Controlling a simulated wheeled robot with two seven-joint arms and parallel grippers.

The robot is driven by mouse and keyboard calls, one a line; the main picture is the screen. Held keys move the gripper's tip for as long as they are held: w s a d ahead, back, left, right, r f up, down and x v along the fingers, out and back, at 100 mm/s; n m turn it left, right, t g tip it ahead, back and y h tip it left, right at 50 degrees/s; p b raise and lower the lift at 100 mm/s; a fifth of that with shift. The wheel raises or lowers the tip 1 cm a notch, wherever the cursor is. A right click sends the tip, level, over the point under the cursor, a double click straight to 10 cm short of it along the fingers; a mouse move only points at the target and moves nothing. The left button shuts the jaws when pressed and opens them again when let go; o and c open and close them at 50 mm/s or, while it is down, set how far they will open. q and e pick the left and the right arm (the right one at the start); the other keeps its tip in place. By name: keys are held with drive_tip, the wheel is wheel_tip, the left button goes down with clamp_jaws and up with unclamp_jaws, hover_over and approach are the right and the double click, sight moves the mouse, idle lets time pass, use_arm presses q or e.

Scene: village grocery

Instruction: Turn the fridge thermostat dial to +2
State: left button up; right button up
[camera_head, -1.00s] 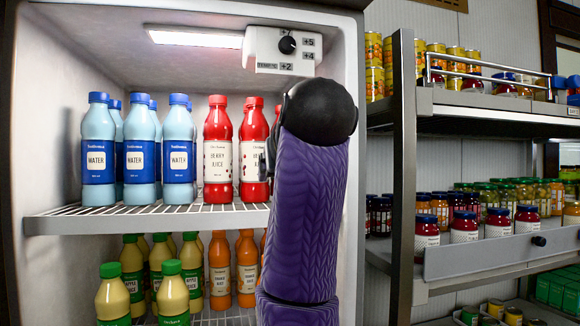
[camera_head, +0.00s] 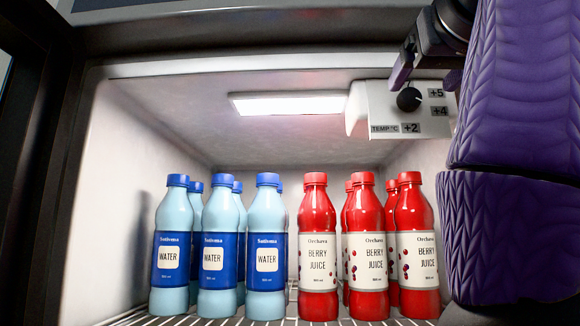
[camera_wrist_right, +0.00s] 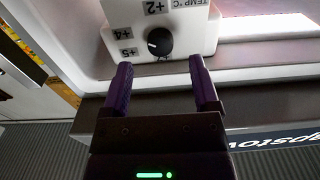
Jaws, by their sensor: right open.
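The black round thermostat dial (camera_head: 409,99) sits on a white housing (camera_head: 381,109) at the fridge's upper right. The housing carries the labels +5, +4, +2 and TEMP °C. In the right wrist view, seen upside down, the white mark of the dial (camera_wrist_right: 159,42) points toward the +5 and +4 side. My right gripper (camera_head: 426,84) is open at the housing's top edge in the head view. In the wrist view its two purple fingers (camera_wrist_right: 160,62) are spread, with the dial just beyond their tips, apart from them. My left gripper is not in view.
Blue water bottles (camera_head: 212,265) and red berry juice bottles (camera_head: 318,262) stand on the wire shelf below. A lit lamp (camera_head: 290,104) is in the ceiling beside the housing. The fridge's top frame (camera_head: 270,55) runs close by my gripper. The space between lamp and bottles is free.

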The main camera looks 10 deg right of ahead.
sight(412, 98)
drive_tip(key=shift+p+x, duration=0.3)
drive_tip(key=shift+x, duration=1.55)
drive_tip(key=shift+c, duration=0.3)
clamp_jaws()
